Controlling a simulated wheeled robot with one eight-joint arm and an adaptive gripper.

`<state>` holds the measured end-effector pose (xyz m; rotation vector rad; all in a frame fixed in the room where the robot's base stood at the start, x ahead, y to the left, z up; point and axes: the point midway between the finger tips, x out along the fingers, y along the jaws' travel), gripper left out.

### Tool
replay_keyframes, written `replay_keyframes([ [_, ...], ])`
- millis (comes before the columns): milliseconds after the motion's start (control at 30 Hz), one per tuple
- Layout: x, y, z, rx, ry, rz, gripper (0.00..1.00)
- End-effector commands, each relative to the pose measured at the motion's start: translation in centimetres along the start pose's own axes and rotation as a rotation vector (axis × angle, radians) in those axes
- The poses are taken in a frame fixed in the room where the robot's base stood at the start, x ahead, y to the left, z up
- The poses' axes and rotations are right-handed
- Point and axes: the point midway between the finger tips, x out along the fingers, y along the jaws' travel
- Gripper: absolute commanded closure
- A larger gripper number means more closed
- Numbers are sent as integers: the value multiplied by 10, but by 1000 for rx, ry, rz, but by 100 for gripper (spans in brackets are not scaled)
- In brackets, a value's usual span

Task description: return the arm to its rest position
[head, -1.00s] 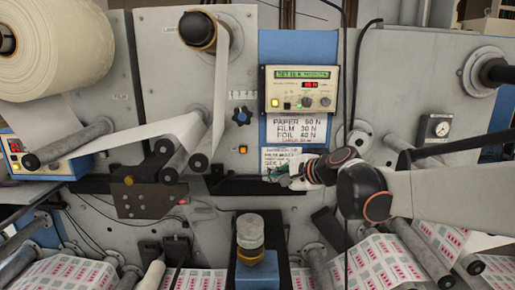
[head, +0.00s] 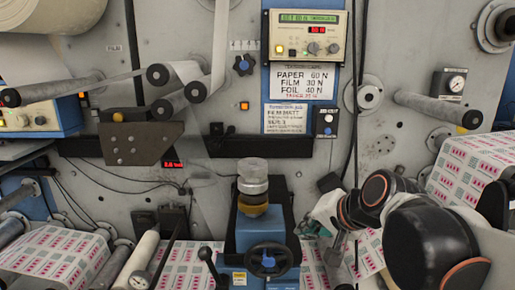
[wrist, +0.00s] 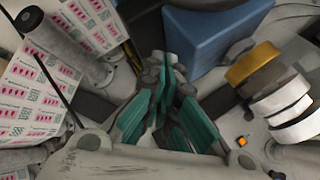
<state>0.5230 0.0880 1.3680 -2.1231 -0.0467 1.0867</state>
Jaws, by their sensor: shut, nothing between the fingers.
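My gripper (head: 306,227) is low in the right half of the head view, at the end of my dark arm with orange rings. It is just right of the blue stand and in front of the printed web. In the wrist view its teal fingers (wrist: 170,100) are drawn together with nothing between them. Part of the gripper is hidden by my own wrist in the head view.
Printed web (head: 468,165) and rollers (head: 438,107) lie to the right. The control box (head: 308,36) is above.

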Motion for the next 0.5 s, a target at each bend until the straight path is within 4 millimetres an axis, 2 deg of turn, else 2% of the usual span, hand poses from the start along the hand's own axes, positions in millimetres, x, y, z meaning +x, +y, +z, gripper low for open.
replay_keyframes([
  [33,9,28,19,-51,5,28,100],
  [100,11,57,37,-130,10,71,100],
  [400,24,182,109,-458,12,259,100],
  [500,28,215,127,-545,8,311,100],
])
